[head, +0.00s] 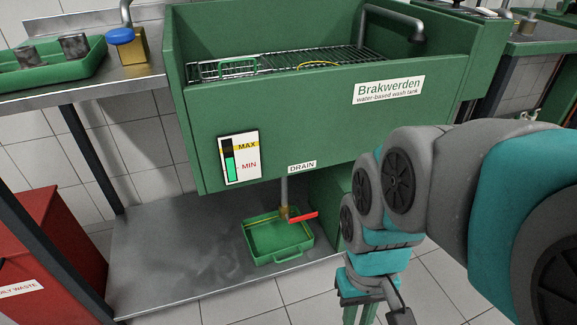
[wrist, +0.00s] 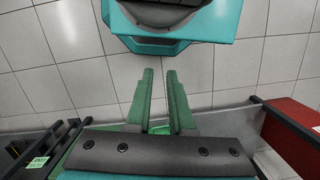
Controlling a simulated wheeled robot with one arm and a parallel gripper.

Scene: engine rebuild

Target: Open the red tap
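The red tap's lever (head: 304,216) sticks out to the right from a small brass valve body (head: 285,212). The valve is at the lower end of the drain pipe under the green wash tank, below the DRAIN label (head: 302,167). My gripper (head: 360,314) points down, to the right of and lower in the picture than the tap, and is cut off by the bottom edge. In the wrist view its two green fingers (wrist: 161,82) stand apart with nothing between them. The tap cannot be made out in the wrist view.
A green drain tray (head: 279,258) sits under the tap on a metal shelf (head: 175,265). The green wash tank (head: 300,125) overhangs them, its gauge (head: 240,157) between MAX and MIN. A red oily waste bin (head: 45,240) stands left. Tiled floor is clear in front.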

